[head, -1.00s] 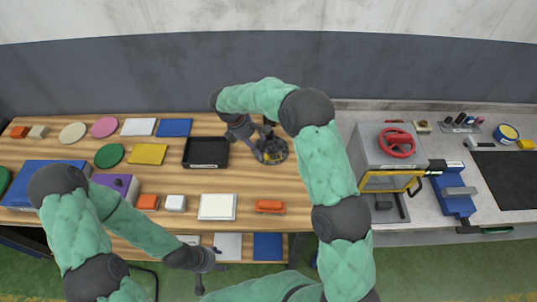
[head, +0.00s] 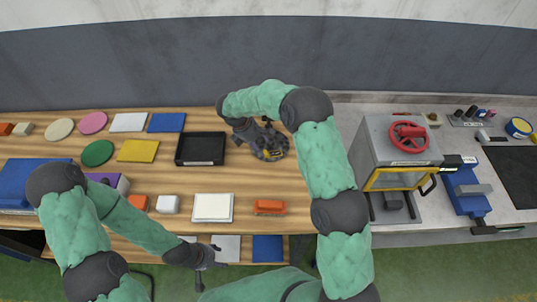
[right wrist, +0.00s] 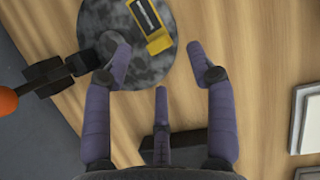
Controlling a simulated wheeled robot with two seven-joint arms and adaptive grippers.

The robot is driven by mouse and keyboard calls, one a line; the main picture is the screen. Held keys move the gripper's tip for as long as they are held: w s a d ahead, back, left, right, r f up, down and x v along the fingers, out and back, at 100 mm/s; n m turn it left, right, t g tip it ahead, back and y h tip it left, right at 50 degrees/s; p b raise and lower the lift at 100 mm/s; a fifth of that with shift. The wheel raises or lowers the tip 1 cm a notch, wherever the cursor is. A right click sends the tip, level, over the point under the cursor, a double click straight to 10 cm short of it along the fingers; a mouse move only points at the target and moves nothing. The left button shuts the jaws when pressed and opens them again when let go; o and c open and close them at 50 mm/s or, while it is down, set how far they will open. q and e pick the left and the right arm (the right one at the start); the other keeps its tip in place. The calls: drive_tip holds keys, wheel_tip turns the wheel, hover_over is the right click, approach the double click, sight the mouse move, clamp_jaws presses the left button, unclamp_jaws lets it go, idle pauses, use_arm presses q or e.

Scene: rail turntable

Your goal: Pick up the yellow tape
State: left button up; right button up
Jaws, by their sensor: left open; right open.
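A yellow item with a black, white-lettered face, which I take for the yellow tape (right wrist: 155,27), lies on a dark mottled round turntable (right wrist: 125,72). In the head view the tape (head: 273,154) shows small on the turntable (head: 284,146), partly hidden by my gripper. My right gripper (head: 258,137) is just above the turntable's left side. In the right wrist view my right gripper (right wrist: 165,62) has its fingers spread and empty; the tape is beyond the fingertips, between their lines. My left gripper (head: 212,257) is open and empty near the bench's front edge.
A black tray (head: 201,162) is left of the turntable; an orange block (head: 269,207) is in front. A dark bracket with an orange end (right wrist: 50,82) reaches the turntable's edge. A grey box with a red wheel (head: 408,137) stands right. A blue-and-yellow roll (head: 518,128) lies far right.

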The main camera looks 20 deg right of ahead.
sight(266, 152)
drive_tip(key=b+x, duration=0.1)
drive_tip(key=x, duration=0.4)
drive_tip(key=shift+w+f, duration=0.15)
drive_tip(key=shift+f, duration=0.2)
drive_tip(key=shift+d, duration=0.1)
drive_tip(key=c, duration=0.8)
